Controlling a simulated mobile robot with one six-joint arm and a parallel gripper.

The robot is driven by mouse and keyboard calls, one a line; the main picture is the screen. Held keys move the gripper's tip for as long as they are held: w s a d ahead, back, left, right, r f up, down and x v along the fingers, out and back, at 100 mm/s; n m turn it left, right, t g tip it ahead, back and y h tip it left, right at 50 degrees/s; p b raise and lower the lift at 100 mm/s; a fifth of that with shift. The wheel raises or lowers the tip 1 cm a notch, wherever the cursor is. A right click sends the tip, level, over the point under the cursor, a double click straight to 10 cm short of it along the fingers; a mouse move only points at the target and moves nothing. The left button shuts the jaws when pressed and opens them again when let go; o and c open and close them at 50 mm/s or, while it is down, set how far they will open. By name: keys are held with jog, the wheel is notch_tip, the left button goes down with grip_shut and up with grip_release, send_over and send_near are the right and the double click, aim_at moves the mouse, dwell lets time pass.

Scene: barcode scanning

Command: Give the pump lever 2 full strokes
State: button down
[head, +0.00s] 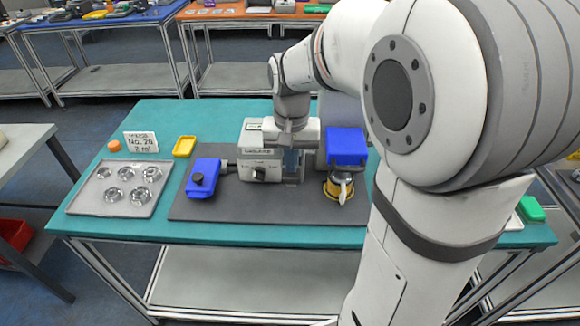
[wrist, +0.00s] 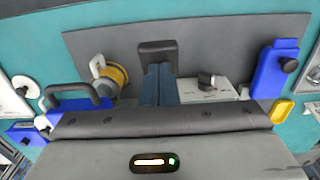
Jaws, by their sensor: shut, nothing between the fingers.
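My gripper (head: 292,164) points straight down over the middle of the dark mat, at the grey-white housing (head: 259,168) with a black dial. Its fingers (wrist: 158,86) are together with nothing between them. In the wrist view a dark square pad (wrist: 158,50) shows at the finger ends. I cannot tell whether it is the lever's end or the fingertips, or whether anything is touched. The pump lever is not clearly made out, and my gripper hides part of the housing. The black dial also shows in the wrist view (wrist: 206,80), just right of the fingers.
A blue block (head: 202,179) with a black knob stands left. A blue box (head: 346,147) and a yellow-black round item (head: 338,190) with a pale handle stand right. The mat's front is clear.

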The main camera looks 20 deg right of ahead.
jog(key=shift+f+b, duration=1.75)
jog(key=shift+f, duration=0.95)
jog(key=shift+r, duration=0.1)
notch_tip(320, 180, up, 8)
jog(key=p, duration=0.6)
jog(key=shift+f, duration=0.2)
notch_tip(320, 180, up, 4)
jog(key=p, duration=0.3)
jog(key=shift+r, duration=0.1)
